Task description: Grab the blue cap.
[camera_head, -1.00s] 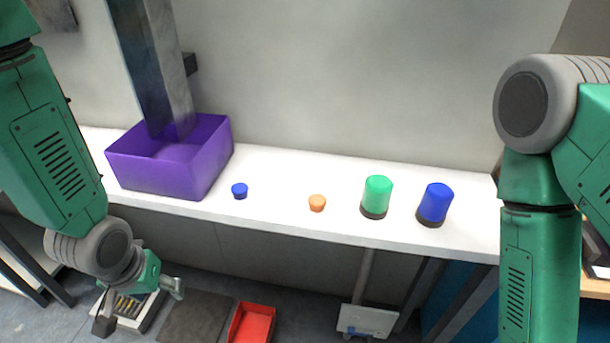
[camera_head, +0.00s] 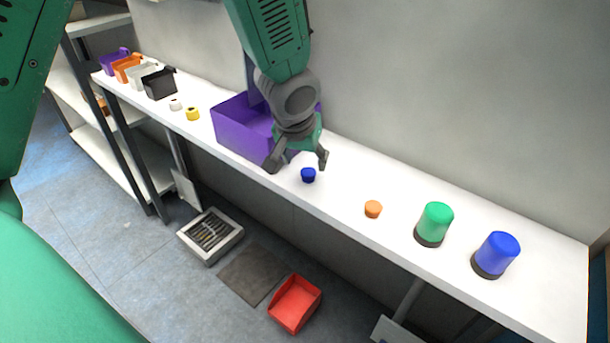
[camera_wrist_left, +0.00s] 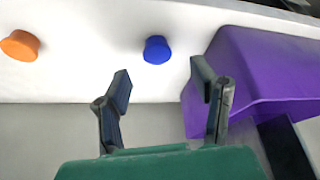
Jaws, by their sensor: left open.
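The small blue cap (camera_head: 308,175) lies on the white table near its front edge, to the right of the purple bin. My left gripper (camera_head: 297,165) is above the table close to the cap, its two fingers spread and empty, just behind and left of the cap in the head view. In the left wrist view the blue cap (camera_wrist_left: 157,50) sits ahead of the fingertips, roughly between their lines. The left gripper (camera_wrist_left: 160,78) is open there and apart from the cap. My right gripper does not show.
The purple bin (camera_head: 240,133) stands close beside the left gripper. An orange cap (camera_head: 373,209), a green cylinder (camera_head: 435,224) and a large blue cylinder (camera_head: 496,255) stand to the right on the table (camera_head: 345,213). A yellow cap (camera_head: 193,114) and small bins are farther left.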

